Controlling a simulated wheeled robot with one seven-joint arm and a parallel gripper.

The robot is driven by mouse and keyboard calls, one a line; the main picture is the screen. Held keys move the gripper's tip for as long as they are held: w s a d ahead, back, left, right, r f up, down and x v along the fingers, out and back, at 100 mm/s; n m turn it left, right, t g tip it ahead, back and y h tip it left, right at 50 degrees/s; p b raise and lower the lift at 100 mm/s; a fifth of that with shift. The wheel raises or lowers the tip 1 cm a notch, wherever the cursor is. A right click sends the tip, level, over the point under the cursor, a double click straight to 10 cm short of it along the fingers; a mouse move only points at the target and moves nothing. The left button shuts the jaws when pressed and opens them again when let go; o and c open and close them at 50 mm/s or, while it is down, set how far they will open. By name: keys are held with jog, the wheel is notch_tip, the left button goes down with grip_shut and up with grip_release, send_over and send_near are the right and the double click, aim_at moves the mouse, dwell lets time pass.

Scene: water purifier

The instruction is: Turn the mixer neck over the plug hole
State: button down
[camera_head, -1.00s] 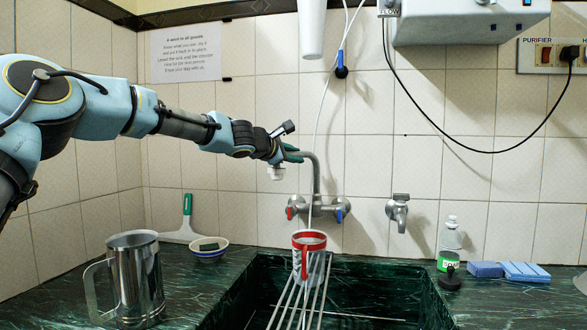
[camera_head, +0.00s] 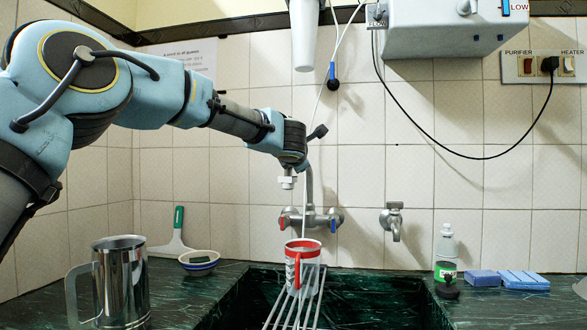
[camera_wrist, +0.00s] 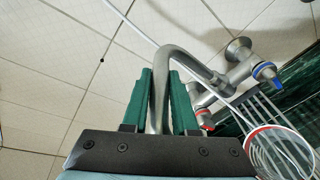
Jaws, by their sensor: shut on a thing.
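The mixer is a grey wall tap with a red-marked handle (camera_head: 284,223) and a blue-marked handle (camera_head: 337,221). Its curved neck (camera_head: 309,190) rises between them, and its outlet end (camera_head: 287,182) hangs below my arm's end, left of the upright part. In the wrist view the neck (camera_wrist: 190,60) passes between the green fingers of my gripper (camera_wrist: 160,75), which is shut on it. In the head view my arm hides the fingers and the neck's upper bend. The dark green sink (camera_head: 375,297) lies below; its plug hole does not show.
A red and white mug (camera_head: 303,254) stands on a metal rack (camera_head: 312,303) across the sink. A steel jug (camera_head: 124,284), a bowl (camera_head: 199,260) and a squeegee (camera_head: 176,235) are left.

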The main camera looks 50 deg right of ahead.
jog(key=n+t+y, duration=0.1)
jog(key=s+y+p, duration=0.1)
jog(key=s+d+n+t, duration=0.1)
jog(key=shift+f+n+t+y+p, duration=0.25)
jog(key=shift+n+t+y+p, duration=0.05)
jog(key=shift+y, duration=0.1)
jog(key=c, duration=0.7)
grip_release()
jog(key=shift+r, duration=0.1)
jog(key=shift+a, duration=0.1)
jog(key=b+v, duration=0.2)
jog(key=v, duration=0.8)
jog(key=shift+s+a, duration=0.15)
jog(key=shift+s, duration=0.2)
